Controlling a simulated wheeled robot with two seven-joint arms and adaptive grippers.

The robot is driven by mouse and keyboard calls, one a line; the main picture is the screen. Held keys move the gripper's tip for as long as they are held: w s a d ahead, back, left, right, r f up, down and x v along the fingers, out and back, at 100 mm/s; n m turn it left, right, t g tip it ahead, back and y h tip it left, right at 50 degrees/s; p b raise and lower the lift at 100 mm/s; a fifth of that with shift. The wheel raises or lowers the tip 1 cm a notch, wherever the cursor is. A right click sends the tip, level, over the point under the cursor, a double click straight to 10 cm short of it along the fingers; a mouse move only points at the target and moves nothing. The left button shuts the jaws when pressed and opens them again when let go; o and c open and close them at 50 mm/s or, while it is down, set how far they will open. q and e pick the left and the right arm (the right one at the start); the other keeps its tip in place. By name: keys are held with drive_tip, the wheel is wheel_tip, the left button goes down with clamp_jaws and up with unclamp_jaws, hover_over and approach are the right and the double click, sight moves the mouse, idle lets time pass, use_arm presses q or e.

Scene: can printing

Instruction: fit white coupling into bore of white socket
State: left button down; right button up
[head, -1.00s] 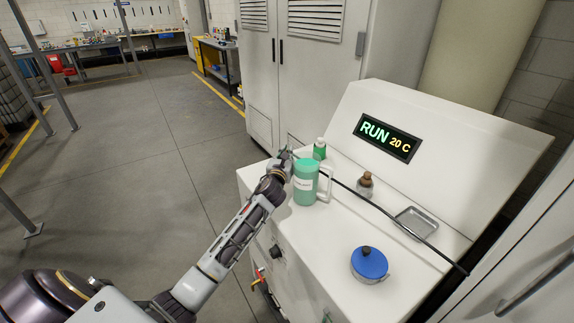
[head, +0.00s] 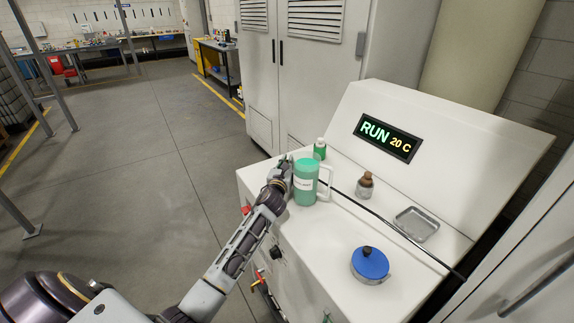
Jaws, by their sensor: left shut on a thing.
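My left gripper (head: 284,163) is at the far left edge of the white machine's worktop, just left of a green mug (head: 305,185). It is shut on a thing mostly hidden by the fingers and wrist. A black hose (head: 400,237) runs from the lower right across the worktop, passes behind the mug and leads toward this gripper, so its end appears to be what is held. I cannot make out the white coupling itself at this size. The white socket and its bore cannot be made out either. My right gripper is not in view.
The worktop (head: 318,245) also carries a green bottle with a white cap (head: 320,149), a brown-topped bottle (head: 364,186), a metal tray (head: 416,224) and a blue-lidded pot (head: 370,264). The machine's display (head: 388,138) reads RUN 20 C. The front middle of the worktop is clear.

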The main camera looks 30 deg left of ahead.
use_arm(q)
drive_tip(key=shift+f, duration=0.15)
drive_tip(key=c, duration=1.5)
unclamp_jaws()
drive_tip(key=shift+r, duration=0.2)
